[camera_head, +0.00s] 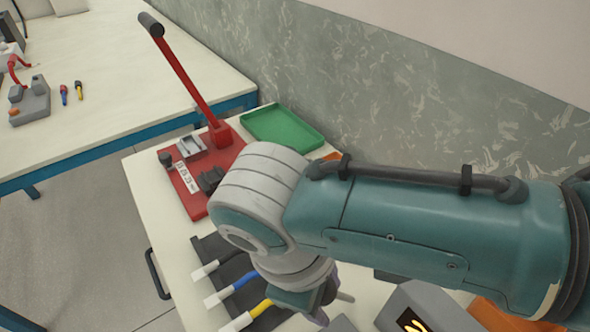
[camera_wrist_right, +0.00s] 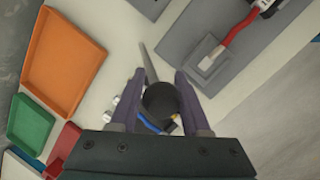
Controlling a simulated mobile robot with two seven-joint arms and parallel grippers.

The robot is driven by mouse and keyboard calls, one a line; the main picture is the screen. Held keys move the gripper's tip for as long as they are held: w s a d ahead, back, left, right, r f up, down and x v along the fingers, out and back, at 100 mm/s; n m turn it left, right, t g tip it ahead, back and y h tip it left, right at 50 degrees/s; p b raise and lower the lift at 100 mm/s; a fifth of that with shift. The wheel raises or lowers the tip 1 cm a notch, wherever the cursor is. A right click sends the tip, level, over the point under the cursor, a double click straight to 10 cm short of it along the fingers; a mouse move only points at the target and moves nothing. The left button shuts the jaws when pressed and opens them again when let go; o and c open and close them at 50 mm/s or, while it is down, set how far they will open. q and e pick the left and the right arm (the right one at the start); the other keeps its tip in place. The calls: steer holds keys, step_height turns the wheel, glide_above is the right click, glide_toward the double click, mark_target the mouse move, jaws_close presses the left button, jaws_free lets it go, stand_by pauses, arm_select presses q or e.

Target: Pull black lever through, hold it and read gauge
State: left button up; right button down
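My right gripper (camera_wrist_right: 160,75) has its two purple-grey fingers on either side of a dark round-ended piece (camera_wrist_right: 160,99). A thin grey rod (camera_wrist_right: 148,62) runs out beyond it. This may be the black lever, but I cannot tell whether the fingers press on it. In the head view my right arm hides most of this gripper; a grey rod (camera_head: 345,297) shows beside it. A grey box with a dark face and a yellow mark (camera_head: 411,322) is cut off at the bottom edge; it may be the gauge. My left gripper is out of view.
A red base with a tall red lever (camera_head: 187,83) with a black grip stands at the back. A green tray (camera_head: 283,127) is beside it; an orange tray (camera_wrist_right: 65,62) shows in the wrist view. Cables with white, blue and yellow sleeves (camera_head: 243,281) lie in front.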

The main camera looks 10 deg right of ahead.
steer(key=shift+c, duration=1.9)
jaws_free()
steer(key=shift+s+a+f, duration=0.15)
steer(key=shift+s, duration=0.05)
steer(key=shift+s+a+r+p, duration=0.1)
steer(key=shift+a+r+p, duration=0.5)
steer(key=shift+r+p, duration=0.3)
steer(key=s+a+r+p, duration=0.1)
steer(key=a+r+p, duration=0.4)
steer(key=r, duration=0.2)
steer(key=shift+s+a, duration=0.2)
steer(key=shift+a, duration=0.15)
steer(key=shift+r, duration=0.1)
